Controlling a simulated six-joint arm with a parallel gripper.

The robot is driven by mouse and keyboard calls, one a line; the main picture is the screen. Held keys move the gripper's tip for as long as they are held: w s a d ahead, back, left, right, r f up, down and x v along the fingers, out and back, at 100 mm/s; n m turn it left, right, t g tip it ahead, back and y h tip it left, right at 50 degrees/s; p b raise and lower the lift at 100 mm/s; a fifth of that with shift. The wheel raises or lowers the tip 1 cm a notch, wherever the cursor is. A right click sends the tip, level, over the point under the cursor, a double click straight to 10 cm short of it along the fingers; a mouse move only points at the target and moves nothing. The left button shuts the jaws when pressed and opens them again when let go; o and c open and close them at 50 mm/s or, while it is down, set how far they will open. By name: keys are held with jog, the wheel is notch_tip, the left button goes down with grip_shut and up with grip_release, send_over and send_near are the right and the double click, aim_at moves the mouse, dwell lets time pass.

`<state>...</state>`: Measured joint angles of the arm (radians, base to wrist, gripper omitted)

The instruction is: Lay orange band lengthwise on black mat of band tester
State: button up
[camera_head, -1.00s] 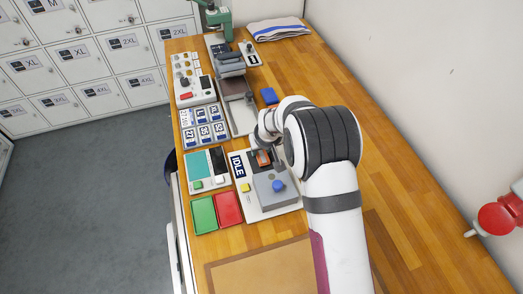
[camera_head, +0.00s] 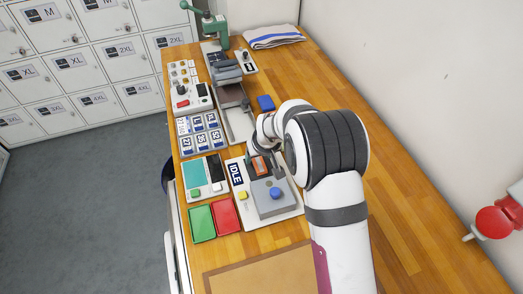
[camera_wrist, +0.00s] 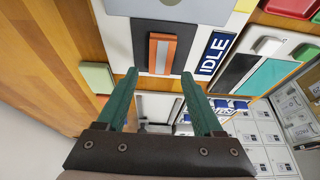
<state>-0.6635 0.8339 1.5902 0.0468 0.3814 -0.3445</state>
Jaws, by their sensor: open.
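The orange band (camera_wrist: 162,53), with a grey stripe along its middle, lies on the black mat (camera_wrist: 189,50) of the band tester (camera_wrist: 218,25) in the wrist view. The head view shows the band (camera_head: 259,166) and the tester, with its IDLE label, yellow button, grey block and blue knob (camera_head: 275,193). My gripper (camera_wrist: 159,74) is open, its two green fingers apart and empty. Its fingertips are at the band's near end in the wrist picture, one to each side; they do not touch the band. My wrist partly covers the mat's far end in the head view.
Red (camera_head: 225,215) and green (camera_head: 201,223) trays lie left of the tester. A teal-and-black pad unit (camera_head: 196,175) and a tray of size tags (camera_head: 200,134) stand behind them. A blue block (camera_head: 265,103) lies behind my wrist. The table's right side is largely clear.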

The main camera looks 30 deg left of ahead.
jog(key=v, duration=0.9)
jog(key=s+d+r+m+h, duration=0.1)
jog(key=s+d+r+m, duration=0.15)
jog(key=d, duration=0.35)
jog(key=s+d+r+m, duration=0.1)
jog(key=d+r+m, duration=0.1)
jog(key=d+r, duration=0.3)
jog(key=s+d+r+m+g, duration=0.1)
jog(key=s+d+m, duration=0.4)
jog(key=s+d, duration=0.3)
jog(key=s+d+r+m+g, duration=0.1)
jog(key=s+d+m+g, duration=0.1)
jog(key=s+d+m, duration=0.3)
jog(key=s+d, duration=0.4)
jog(key=s, duration=0.6)
